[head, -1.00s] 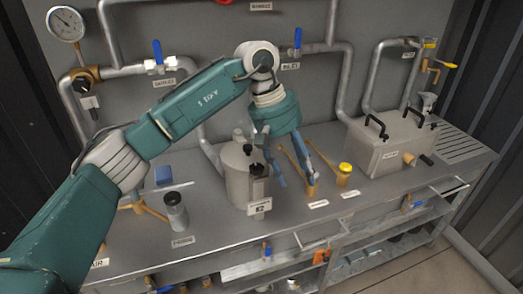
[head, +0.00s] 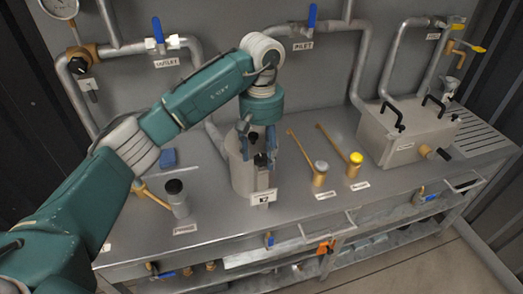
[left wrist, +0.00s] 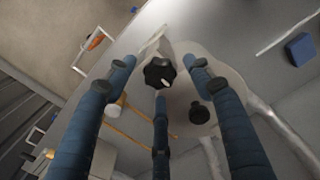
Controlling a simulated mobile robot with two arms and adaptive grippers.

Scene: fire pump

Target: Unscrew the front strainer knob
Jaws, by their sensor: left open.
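The strainer (head: 243,178) is a grey cylinder on the bench with a label on its front. Its front knob (head: 261,160) is black. It shows in the left wrist view as a lobed black knob (left wrist: 160,73), between the fingertips and apart from them as far as I can see. A second black knob (left wrist: 199,113) sits farther back on the strainer. My left gripper (head: 258,145) points down over the strainer, its blue fingers open around the front knob; it also shows in the left wrist view (left wrist: 161,80). The fingers partly hide the strainer top in the head view. My right gripper is not in view.
Two brass-handled valves, one with a grey cap (head: 321,167) and one with a yellow cap (head: 355,158), stand right of the strainer. A black-capped cylinder (head: 176,198) stands left. A metal box (head: 405,140) is at the right. Pipes line the back wall.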

